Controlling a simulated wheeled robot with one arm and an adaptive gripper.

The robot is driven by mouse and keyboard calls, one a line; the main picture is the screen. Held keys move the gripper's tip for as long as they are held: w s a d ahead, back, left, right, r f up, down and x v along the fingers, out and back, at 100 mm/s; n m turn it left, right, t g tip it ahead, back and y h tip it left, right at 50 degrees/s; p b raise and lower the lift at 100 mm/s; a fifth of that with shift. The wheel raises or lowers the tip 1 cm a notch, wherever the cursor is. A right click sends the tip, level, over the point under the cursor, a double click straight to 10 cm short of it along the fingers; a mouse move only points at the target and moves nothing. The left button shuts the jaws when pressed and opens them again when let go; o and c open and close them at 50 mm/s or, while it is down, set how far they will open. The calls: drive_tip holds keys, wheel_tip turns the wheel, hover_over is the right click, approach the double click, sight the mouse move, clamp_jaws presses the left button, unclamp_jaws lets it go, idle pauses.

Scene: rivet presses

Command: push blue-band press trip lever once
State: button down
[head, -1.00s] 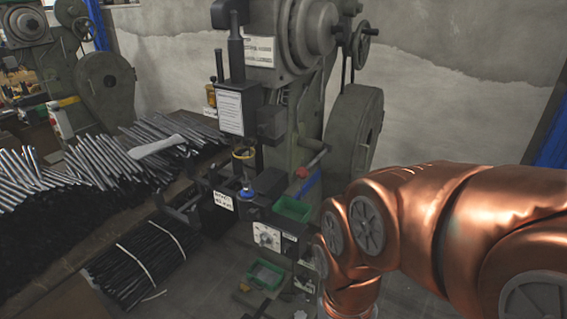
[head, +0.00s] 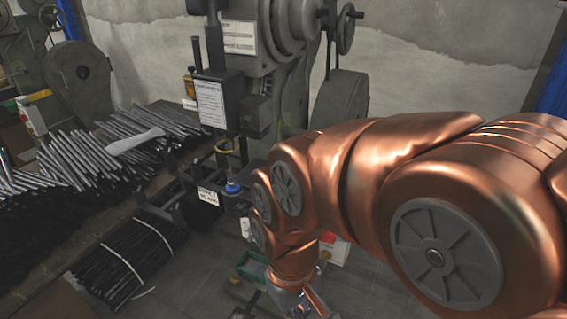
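The near press (head: 285,45) is grey-green, with a dark ram block carrying a white label. A blue ring (head: 232,187) sits on its dark lower tooling; I cannot tell whether this is the blue band. No trip lever is identifiable now, and my copper arm covers the press's right lower side. The end of my arm (head: 300,300) points down at the bottom edge, right of the press's base. Its fingers cannot be made out, and no contact with the press is visible.
A bench with many metal rods (head: 75,160) stands at left. A tied bundle of dark rods (head: 125,260) is below it. Another press (head: 75,75) stands at the back left. A green tray (head: 250,267) lies low beside my arm. Some floor shows at lower centre-left.

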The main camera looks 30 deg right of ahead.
drive_tip(key=w+d+r+t+p, duration=0.1)
drive_tip(key=w+d+r+p, duration=0.15)
drive_tip(key=w+d, duration=0.45)
drive_tip(key=w+d+r+p, duration=0.2)
drive_tip(key=w+r, duration=0.2)
drive_tip(key=w, duration=0.7)
drive_tip(key=w+d+r+t+p, duration=0.1)
drive_tip(key=w+d+r+p, duration=0.15)
drive_tip(key=w+d, duration=0.65)
drive_tip(key=w, duration=0.2)
drive_tip(key=w+d+n+p, duration=0.1)
drive_tip(key=w+d, duration=0.2)
drive_tip(key=w, duration=0.1)
drive_tip(key=w+d+n+t, duration=0.1)
drive_tip(key=w+d, duration=0.2)
drive_tip(key=w, duration=0.1)
drive_tip(key=shift+r+p, duration=0.4)
drive_tip(key=shift+a, duration=0.1)
drive_tip(key=shift+w+f, duration=0.2)
drive_tip(key=shift+f, duration=1.5)
drive_tip(key=shift+w+f, duration=0.15)
drive_tip(key=shift+f, duration=1.7)
